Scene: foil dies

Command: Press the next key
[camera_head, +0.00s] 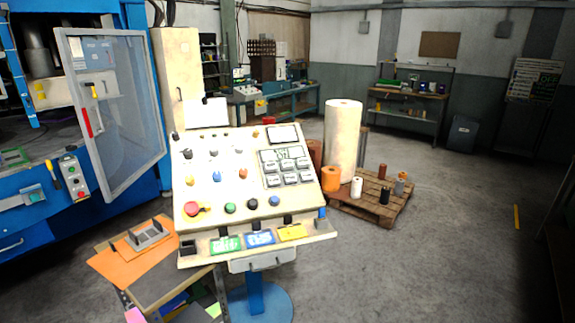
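A cream control console (240,235) stands on a blue pedestal (256,295) near the middle of the head view. A keypad (287,172) of several grey keys is on the right of its sloped face, with a small display (284,154) just above the keys. The key labels are too small to read. A larger dark-framed screen (283,134) sits above that. A red mushroom button (191,209) and several coloured knobs and buttons cover the rest of the face. My gripper and arm are not in view.
A blue machine with an open clear door (112,110) stands at left. A small table with orange sheets (112,266) is beside the console. A pallet (375,205) with rolls (342,140) is behind it.

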